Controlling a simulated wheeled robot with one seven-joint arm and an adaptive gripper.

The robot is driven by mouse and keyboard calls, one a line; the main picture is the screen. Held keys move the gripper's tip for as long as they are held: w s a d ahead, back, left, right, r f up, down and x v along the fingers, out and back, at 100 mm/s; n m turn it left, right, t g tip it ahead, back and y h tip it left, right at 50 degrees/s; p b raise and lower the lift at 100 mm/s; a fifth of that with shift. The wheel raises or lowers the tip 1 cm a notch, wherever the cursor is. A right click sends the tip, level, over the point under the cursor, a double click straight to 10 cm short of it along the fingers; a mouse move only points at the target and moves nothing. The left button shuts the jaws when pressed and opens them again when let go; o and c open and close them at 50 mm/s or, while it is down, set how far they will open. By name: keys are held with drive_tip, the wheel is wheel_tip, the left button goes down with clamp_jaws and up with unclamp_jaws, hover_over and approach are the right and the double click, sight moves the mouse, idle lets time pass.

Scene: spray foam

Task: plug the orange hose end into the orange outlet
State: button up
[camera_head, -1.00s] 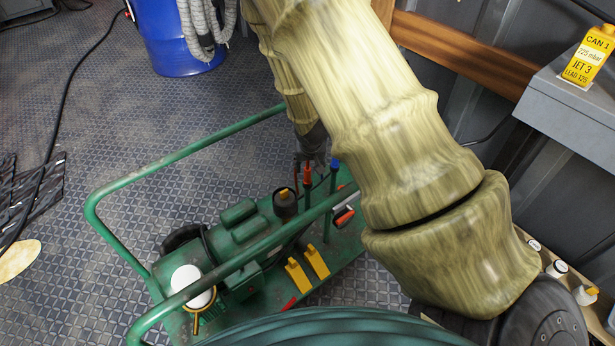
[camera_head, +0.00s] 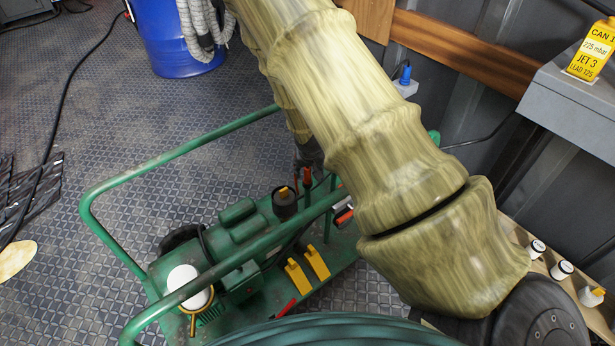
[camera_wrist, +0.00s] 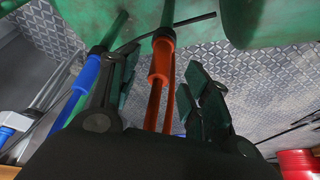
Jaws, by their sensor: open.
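An orange fitting (camera_wrist: 162,58) sits on the end of a green pipe in the wrist view, with thin orange lengths running from it toward my gripper. It also shows in the head view (camera_head: 307,178), just below my gripper (camera_head: 308,160). In the wrist view my gripper (camera_wrist: 160,92) is open. Its two dark fingers stand either side of the orange part, with a clear gap at the right finger. I cannot tell whether the orange part is the hose end or the outlet. My arm hides part of this area.
A blue fitting with a blue hose (camera_wrist: 85,80) lies close beside the left finger. The green machine frame (camera_head: 200,150) surrounds the work area. A blue plug (camera_head: 405,76) is at the wall, and a blue drum (camera_head: 178,40) stands behind. Open floor lies left.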

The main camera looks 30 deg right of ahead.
sight(308, 169)
drive_tip(key=shift+b+x, duration=0.6)
drive_tip(key=shift+x, duration=1.35)
drive_tip(key=shift+w+r, duration=0.1)
drive_tip(key=c, duration=1.1)
